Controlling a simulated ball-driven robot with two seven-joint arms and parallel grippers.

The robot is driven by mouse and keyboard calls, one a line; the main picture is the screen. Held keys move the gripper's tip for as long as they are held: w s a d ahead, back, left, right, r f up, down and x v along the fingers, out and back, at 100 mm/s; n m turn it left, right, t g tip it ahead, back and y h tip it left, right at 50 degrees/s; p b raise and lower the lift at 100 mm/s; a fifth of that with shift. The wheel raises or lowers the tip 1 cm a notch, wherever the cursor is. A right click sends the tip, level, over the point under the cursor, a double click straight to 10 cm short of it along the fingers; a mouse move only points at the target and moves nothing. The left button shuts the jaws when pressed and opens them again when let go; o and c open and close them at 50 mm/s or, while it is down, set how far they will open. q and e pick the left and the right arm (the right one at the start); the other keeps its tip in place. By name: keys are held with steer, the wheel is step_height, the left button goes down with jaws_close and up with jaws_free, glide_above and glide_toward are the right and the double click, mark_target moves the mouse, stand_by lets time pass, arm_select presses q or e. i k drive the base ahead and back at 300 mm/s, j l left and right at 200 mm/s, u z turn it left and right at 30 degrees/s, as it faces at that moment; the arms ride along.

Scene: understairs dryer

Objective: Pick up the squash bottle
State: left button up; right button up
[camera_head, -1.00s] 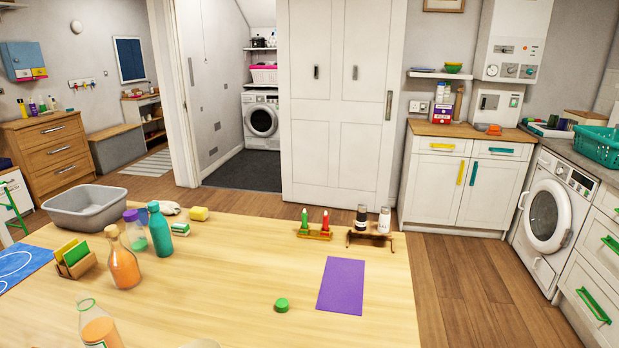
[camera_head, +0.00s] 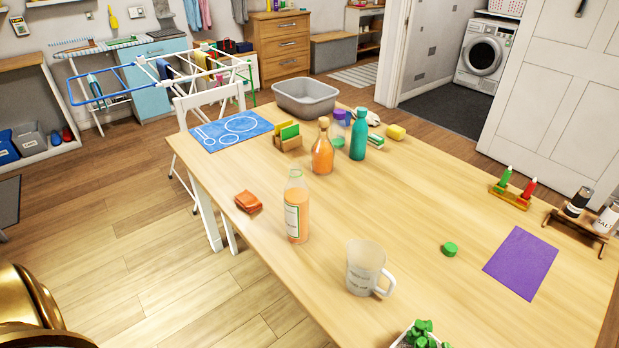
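Two bottles of orange liquid stand upright on the wooden table. The nearer one is a clear bottle (camera_head: 296,212) with a white and green label, partly filled, with no cap seen on it. The frames do not make certain which is the squash bottle. A loose green cap (camera_head: 450,249) lies on the table to the right. Neither of my grippers is in view; only a gold part, probably of my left arm, shows at the bottom left corner.
A measuring jug (camera_head: 366,268) stands right of the clear bottle. Orange folded cloths (camera_head: 248,202) lie left of it. A teal bottle (camera_head: 359,136), a grey basin (camera_head: 305,98) and a purple mat (camera_head: 521,262) are on the table (camera_head: 400,205). A white chair (camera_head: 208,98) stands behind its left edge.

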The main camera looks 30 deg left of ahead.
mark_target(296, 191)
steer(key=u, duration=1.1)
